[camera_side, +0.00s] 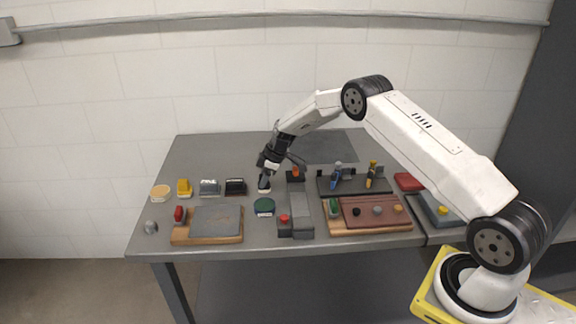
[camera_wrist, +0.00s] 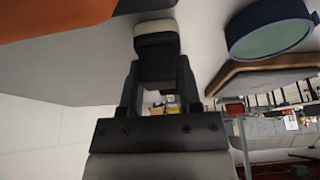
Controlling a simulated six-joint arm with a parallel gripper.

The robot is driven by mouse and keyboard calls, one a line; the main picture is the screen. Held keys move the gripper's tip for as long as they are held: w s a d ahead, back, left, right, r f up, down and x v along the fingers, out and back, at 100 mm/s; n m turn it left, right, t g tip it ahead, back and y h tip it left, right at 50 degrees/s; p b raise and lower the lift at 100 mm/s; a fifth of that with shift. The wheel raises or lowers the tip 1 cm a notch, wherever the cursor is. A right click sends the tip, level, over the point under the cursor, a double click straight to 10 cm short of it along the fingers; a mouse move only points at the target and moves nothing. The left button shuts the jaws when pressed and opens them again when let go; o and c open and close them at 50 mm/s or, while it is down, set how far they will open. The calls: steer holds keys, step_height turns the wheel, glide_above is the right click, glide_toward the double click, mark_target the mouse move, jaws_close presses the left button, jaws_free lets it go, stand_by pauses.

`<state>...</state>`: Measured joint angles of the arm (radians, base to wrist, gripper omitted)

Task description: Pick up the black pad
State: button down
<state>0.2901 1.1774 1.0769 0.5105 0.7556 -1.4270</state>
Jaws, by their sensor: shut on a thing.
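My gripper (camera_side: 266,172) points down over the back middle of the table. Its jaws are shut on the black pad (camera_side: 264,185), a small dark block with a pale whitish end facing the table. In the wrist view the black pad (camera_wrist: 157,42) sits between the two fingers (camera_wrist: 157,85), its pale end pointing away from the gripper. The fingers cover its sides. I cannot tell whether the pad touches the table or is just above it.
Left of the pad stand a black block (camera_side: 235,186), a grey block (camera_side: 209,187) and a yellow block (camera_side: 184,187). A green-topped disc (camera_side: 264,207) is in front. A grey stand (camera_side: 301,213) and tool rack (camera_side: 352,184) are to the right. The back left table is clear.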

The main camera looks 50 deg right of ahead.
steer(key=shift+r, duration=0.65)
steer(key=s+a+r, duration=0.2)
steer(key=s+r, duration=0.9)
steer(key=s, duration=0.3)
steer(key=shift+a+r, duration=0.2)
steer(key=shift+r, duration=0.1)
steer(key=c, duration=0.8)
jaws_free()
jaws_close()
